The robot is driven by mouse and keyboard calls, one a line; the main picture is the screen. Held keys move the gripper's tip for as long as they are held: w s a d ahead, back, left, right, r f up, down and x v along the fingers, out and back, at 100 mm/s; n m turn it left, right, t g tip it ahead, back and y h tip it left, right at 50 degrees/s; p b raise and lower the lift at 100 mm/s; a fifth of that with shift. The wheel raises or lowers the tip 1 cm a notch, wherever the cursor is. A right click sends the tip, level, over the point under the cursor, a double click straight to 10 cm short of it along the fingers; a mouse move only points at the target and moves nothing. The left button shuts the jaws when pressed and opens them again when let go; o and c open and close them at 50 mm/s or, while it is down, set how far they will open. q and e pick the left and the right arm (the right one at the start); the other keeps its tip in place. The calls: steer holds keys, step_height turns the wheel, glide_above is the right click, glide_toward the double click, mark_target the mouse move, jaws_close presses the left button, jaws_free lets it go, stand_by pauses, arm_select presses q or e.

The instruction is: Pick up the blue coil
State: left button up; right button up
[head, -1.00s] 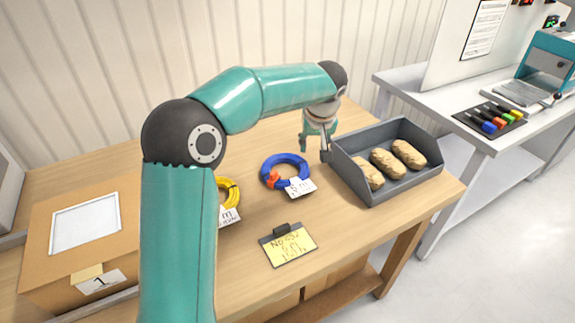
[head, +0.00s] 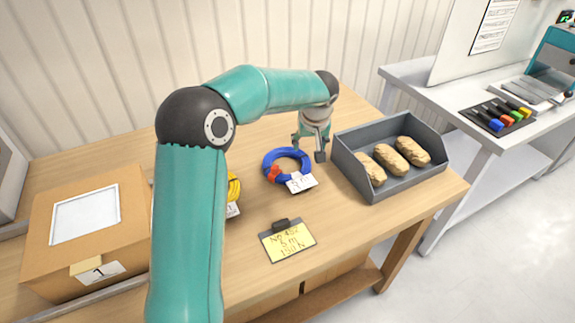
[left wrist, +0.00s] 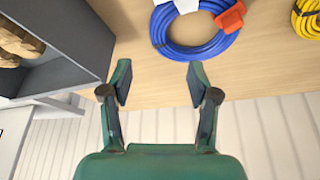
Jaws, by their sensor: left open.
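The blue coil (head: 287,164) lies flat on the wooden table, with an orange-red clip and a white tag on its near side. It also shows in the left wrist view (left wrist: 187,50), with its clip at the upper right. My left gripper (head: 308,150) is just behind and to the right of the coil in the head view, pointing down. In the left wrist view its two fingers (left wrist: 158,84) are spread apart with nothing between them, and the coil lies beyond the fingertips. My right gripper is not in view.
A grey bin (head: 375,188) with several brown wrapped bundles stands close right of my gripper. A yellow coil (head: 234,188) is partly hidden by my arm. A yellow note (head: 287,241) lies in front. A cardboard box (head: 125,235) stands at the left.

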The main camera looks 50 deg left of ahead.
arm_select(q)
glide_above(307, 162)
steer(key=s+d, duration=0.1)
steer(key=s, duration=0.1)
steer(key=f, duration=0.6)
steer(key=shift+w+d+p, duration=0.2)
steer(key=shift+p, duration=0.2)
steer(key=shift+w+a+f+p, duration=0.15)
steer(key=shift+f+p, duration=0.15)
steer(key=shift+f, duration=0.15)
steer(key=p+x, duration=0.1)
steer(key=x, duration=0.2)
steer(key=shift+w+f, duration=0.15)
steer(key=shift+f, duration=0.1)
steer(key=shift+w+a+f, duration=0.1)
steer(key=shift+f, duration=0.3)
jaws_close()
steer(key=shift+r, duration=0.1)
